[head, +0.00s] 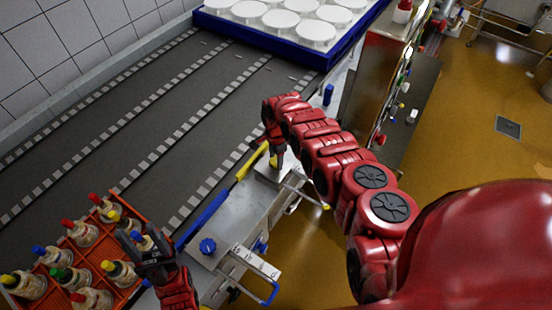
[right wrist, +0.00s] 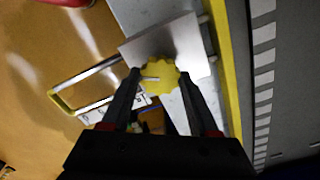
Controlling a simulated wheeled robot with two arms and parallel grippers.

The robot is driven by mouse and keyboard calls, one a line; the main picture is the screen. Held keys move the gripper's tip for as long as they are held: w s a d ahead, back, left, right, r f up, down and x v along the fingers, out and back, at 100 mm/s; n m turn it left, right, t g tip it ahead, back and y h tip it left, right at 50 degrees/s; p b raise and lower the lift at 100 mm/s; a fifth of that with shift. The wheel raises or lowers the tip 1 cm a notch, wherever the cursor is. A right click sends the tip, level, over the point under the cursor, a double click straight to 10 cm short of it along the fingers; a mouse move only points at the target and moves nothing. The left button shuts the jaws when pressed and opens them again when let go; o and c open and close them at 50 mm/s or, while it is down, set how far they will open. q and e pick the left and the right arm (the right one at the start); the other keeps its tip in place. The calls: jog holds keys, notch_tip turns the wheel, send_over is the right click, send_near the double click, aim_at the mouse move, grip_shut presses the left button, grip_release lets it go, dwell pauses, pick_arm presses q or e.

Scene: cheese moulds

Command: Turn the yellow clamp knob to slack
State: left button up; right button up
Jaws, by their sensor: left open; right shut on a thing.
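The yellow clamp knob (right wrist: 160,75) sits on a grey metal plate (right wrist: 185,45) in the right wrist view, with a pale line across its top. My right gripper (right wrist: 160,78) is shut on the knob, one finger on each side. In the head view the right gripper (head: 275,152) reaches down to the plate, and only a bit of the yellow knob (head: 273,161) shows beside it.
A blue knob (head: 208,246) and a blue handle (head: 268,293) are nearer on the same metal unit. An orange crate (head: 88,262) holds several bottles with coloured caps. A dark conveyor (head: 120,130) runs behind. A blue tray (head: 270,42) of white moulds stands at the back.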

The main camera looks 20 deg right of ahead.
jog(key=n, duration=0.3)
jog(key=shift+n, duration=0.4)
jog(key=shift+n+b, duration=0.45)
jog(key=shift+n, duration=0.35)
jog(key=shift+f+n+b, duration=0.1)
jog(key=shift+n+b, duration=0.2)
jog(key=shift+n, duration=0.7)
jog(key=n+b, duration=0.2)
jog(key=n, duration=0.3)
jog(key=n+b, duration=0.2)
jog(key=n, duration=0.3)
jog(key=shift+n, duration=0.4)
jog(key=n, duration=0.5)
jog(key=shift+b, duration=0.35)
jog(key=shift+n, duration=0.4)
